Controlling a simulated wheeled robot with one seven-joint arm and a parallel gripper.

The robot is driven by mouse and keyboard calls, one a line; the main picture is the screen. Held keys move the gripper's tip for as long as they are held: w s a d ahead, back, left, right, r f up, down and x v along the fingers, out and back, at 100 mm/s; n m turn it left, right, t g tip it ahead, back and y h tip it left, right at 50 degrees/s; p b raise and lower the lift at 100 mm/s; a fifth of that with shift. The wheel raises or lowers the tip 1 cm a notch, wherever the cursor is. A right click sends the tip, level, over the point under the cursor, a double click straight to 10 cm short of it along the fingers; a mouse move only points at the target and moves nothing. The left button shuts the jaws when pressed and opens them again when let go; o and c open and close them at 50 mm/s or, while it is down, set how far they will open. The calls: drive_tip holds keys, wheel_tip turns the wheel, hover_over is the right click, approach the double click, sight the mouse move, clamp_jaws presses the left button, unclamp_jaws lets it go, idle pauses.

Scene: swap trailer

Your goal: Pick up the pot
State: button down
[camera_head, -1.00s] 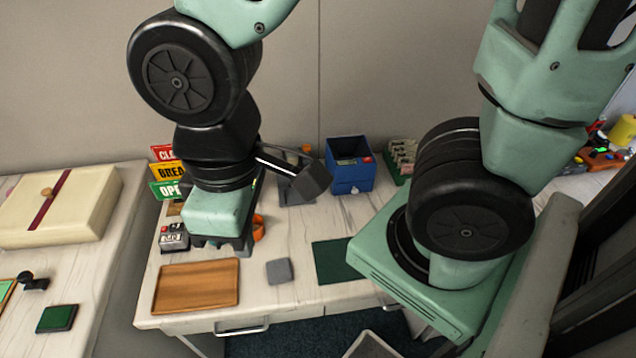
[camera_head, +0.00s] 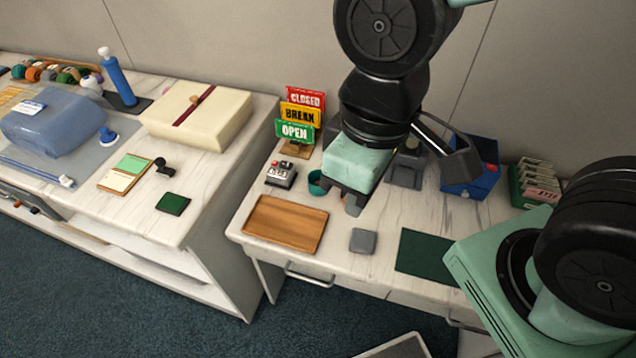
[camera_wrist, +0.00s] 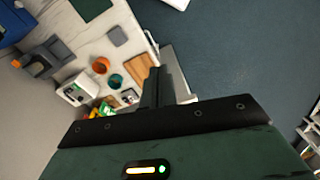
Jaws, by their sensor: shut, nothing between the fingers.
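Two small round open-topped vessels look most like pots; I cannot tell which one the task means. The teal pot (camera_head: 318,182) stands on the white desk just left of my gripper (camera_head: 353,203) in the head view. It also shows in the wrist view (camera_wrist: 115,81), beside an orange pot (camera_wrist: 100,64), which is hidden behind my gripper in the head view. My gripper is shut and empty, pointing down above the desk. Its fingers (camera_wrist: 154,86) show in the wrist view, apart from both pots.
A wooden tray (camera_head: 285,223), a grey square pad (camera_head: 363,240) and a dark green mat (camera_head: 426,256) lie along the desk's front. Signs (camera_head: 298,118), a small box with buttons (camera_head: 280,174) and a blue box (camera_head: 471,168) stand behind. Another counter is at left.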

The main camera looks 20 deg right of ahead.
drive_tip(key=c, duration=1.9)
unclamp_jaws()
drive_tip(key=o, duration=1.5)
drive_tip(key=w+f, duration=0.1)
drive_tip(key=w, duration=0.1)
drive_tip(key=w+d+f+t+b, duration=0.1)
drive_tip(key=w, duration=0.2)
drive_tip(key=w+d+f+t+b, duration=0.1)
drive_tip(key=w+f, duration=0.1)
drive_tip(key=w, duration=0.1)
drive_tip(key=shift+w+d, duration=0.2)
drive_tip(key=w+d+f+n+t+y+b, duration=0.1)
drive_tip(key=w+d+f+b, duration=0.15)
drive_tip(key=w, duration=0.35)
drive_tip(key=w+d+f+t+y+b, duration=0.1)
drive_tip(key=w+d+f, duration=0.3)
drive_tip(key=w, duration=0.1)
drive_tip(key=w+d+f+n+t+b, duration=0.1)
drive_tip(key=w+d+f+t+b, duration=0.1)
drive_tip(key=w+d+f, duration=0.3)
drive_tip(key=s+d+f+n+y+b, duration=0.25)
drive_tip(key=d+f+y+b, duration=0.25)
drive_tip(key=d+f+y, duration=0.3)
drive_tip(key=x, duration=1.3)
drive_tip(key=shift+a+f, duration=0.15)
drive_tip(key=shift+a, duration=0.15)
drive_tip(key=shift+x, duration=2.5)
